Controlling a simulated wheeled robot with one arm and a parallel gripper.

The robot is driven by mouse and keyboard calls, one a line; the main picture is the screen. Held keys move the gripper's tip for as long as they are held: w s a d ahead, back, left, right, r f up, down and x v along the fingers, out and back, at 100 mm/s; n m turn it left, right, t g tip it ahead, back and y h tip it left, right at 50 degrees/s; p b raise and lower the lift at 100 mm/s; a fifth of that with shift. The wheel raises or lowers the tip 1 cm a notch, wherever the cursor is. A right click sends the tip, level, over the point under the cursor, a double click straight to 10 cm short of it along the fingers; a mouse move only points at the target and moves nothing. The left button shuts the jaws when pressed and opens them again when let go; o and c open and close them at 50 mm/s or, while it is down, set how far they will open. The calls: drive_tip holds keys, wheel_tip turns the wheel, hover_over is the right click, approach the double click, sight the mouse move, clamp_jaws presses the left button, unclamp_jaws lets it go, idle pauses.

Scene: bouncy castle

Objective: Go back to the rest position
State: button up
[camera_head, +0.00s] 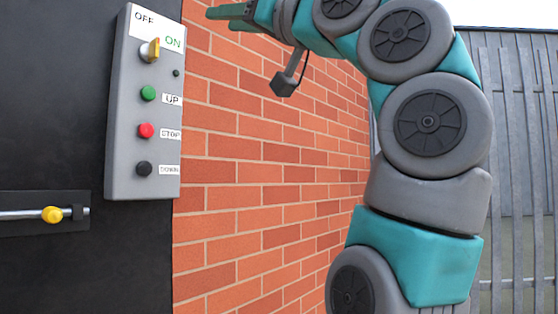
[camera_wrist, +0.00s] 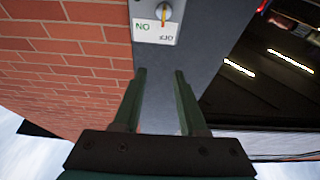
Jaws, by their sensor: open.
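My gripper (camera_head: 228,11) is at the top left in the head view, to the right of the upper part of a grey control box (camera_head: 118,120). In the wrist view my gripper (camera_wrist: 161,72) has its two dark green fingers apart with nothing between them. The box has a yellow rotary switch (camera_head: 150,50) with OFF and ON labels. The switch also shows at the top of the wrist view (camera_wrist: 163,13), beyond the fingertips and apart from them. My teal and grey arm rises at the right of the head view and bends over to the left.
The box also bears a green UP button (camera_head: 148,93), a red STOP button (camera_head: 146,130) and a black DOWN button (camera_head: 144,169). A brick wall (camera_head: 250,170) stands behind. A metal bar with a yellow knob (camera_head: 52,214) is at lower left. Grey slatted fencing (camera_head: 515,120) is at right.

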drive_tip(key=w+f+m+g+h+p, duration=0.2)
drive_tip(key=w+f+m+h, duration=0.3)
drive_tip(key=w+f, duration=0.7)
drive_tip(key=d+f+m+g+h+p, duration=0.1)
drive_tip(key=d+f+g+h, duration=0.15)
drive_tip(key=f, duration=0.95)
drive_tip(key=d+f+m+g+h+p, duration=0.15)
drive_tip(key=f+h, duration=0.25)
drive_tip(key=f, duration=0.8)
drive_tip(key=s+d+f+g+h, duration=0.1)
drive_tip(key=s+d+f+g, duration=0.15)
drive_tip(key=s+f, duration=0.35)
drive_tip(key=s+d+f+m+g+h, duration=0.15)
drive_tip(key=s+d+f, duration=0.25)
drive_tip(key=f, duration=0.4)
drive_tip(key=s+d+f+g+h, duration=0.1)
drive_tip(key=s+d+f, duration=0.3)
drive_tip(key=f, duration=0.3)
drive_tip(key=s+d+f+g+h+p, duration=0.1)
drive_tip(key=s+d+f+g, duration=0.1)
drive_tip(key=s+f, duration=0.5)
drive_tip(key=s+d+f+m+g+h+p, duration=0.1)
drive_tip(key=s+d+f, duration=0.4)
drive_tip(key=s, duration=0.7)
wheel_tip(320, 180, down, 2)
drive_tip(key=shift+s+f+g, duration=0.15)
drive_tip(key=shift+s+g, duration=0.25)
drive_tip(key=shift+g, duration=0.5)
drive_tip(key=shift+d, duration=0.1)
